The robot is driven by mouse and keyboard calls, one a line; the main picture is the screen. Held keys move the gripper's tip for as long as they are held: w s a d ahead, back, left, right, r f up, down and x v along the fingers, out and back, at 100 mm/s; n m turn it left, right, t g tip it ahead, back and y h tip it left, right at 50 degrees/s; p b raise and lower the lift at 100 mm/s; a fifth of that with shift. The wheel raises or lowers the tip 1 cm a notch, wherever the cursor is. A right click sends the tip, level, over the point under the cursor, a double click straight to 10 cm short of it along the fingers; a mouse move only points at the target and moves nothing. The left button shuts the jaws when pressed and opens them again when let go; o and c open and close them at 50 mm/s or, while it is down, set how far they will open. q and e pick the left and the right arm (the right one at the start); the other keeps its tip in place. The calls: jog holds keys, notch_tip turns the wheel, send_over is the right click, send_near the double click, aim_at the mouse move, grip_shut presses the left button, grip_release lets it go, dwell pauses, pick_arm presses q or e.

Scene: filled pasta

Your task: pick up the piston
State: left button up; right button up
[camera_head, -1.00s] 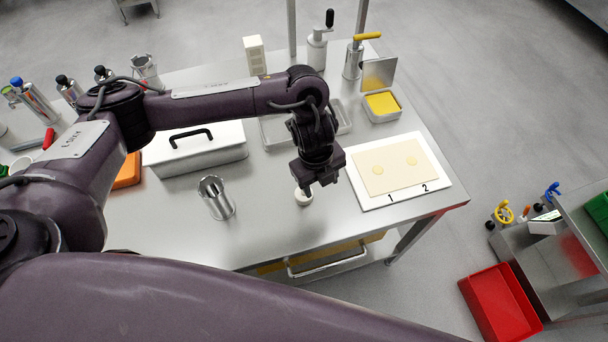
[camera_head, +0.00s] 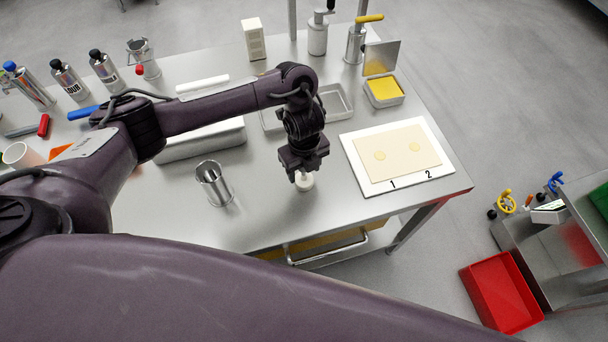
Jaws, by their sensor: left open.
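A small white round piece (camera_head: 304,185), which looks like the piston, stands on the steel table right of an open steel cylinder (camera_head: 214,184). My left gripper (camera_head: 303,177) points down directly over the white piece, with its open fingers around or just above its top. The fingers hide part of the piece, and I cannot tell if they touch it. My right gripper is not in view.
A white board (camera_head: 356,162) with a dough sheet marked 1 and 2 lies to the right. A yellow-filled steel box (camera_head: 384,91) and a shallow tray (camera_head: 337,102) stand behind. A lidded steel box (camera_head: 204,144) is partly under my arm. The table's front is clear.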

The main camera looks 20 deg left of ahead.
pick_arm(q)
jog(key=c, duration=1.1)
jog(key=shift+o, duration=0.2)
